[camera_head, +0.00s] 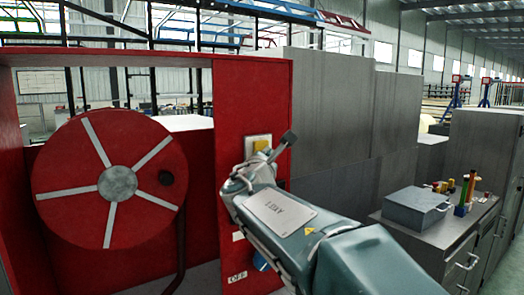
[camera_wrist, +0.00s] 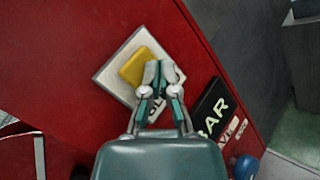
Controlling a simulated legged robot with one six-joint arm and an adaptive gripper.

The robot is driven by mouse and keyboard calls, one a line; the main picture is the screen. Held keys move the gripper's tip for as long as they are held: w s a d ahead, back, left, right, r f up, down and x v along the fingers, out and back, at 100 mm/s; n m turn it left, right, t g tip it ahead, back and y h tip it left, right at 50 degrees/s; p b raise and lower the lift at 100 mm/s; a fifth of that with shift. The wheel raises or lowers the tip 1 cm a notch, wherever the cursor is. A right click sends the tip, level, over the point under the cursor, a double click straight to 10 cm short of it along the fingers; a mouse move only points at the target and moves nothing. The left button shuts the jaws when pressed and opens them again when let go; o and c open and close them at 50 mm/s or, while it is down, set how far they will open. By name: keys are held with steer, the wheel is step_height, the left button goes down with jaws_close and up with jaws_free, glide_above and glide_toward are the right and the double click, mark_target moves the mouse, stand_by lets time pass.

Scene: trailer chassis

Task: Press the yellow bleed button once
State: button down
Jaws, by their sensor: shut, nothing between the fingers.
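The yellow bleed button (camera_wrist: 137,67) sits on a pale square plate (camera_wrist: 112,74) on a red panel. In the wrist view my gripper (camera_wrist: 158,70) is shut and empty, its fingertips overlapping the button's right edge. I cannot tell whether they touch it. The fingertips are not clear in that view.
A black label reading "BAR" (camera_wrist: 214,108) and a blue knob (camera_wrist: 246,167) are beside the button. A red hose reel (camera_head: 85,215) stands at the left. A grey cabinet (camera_head: 430,235) with a toolbox (camera_head: 415,207) stands at the right.

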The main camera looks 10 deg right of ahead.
steer(key=shift+w+a, duration=0.25)
steer(key=shift+w, duration=0.35)
stand_by(0.9)
steer(key=shift+s, duration=0.1)
steer(key=shift+s+d, duration=0.35)
steer(key=shift+s, duration=0.35)
steer(key=s, duration=0.1)
steer(key=s+d, duration=0.1)
steer(key=s, duration=0.1)
steer(key=s+d, duration=0.1)
steer(key=shift+s, duration=0.35)
stand_by(0.6)
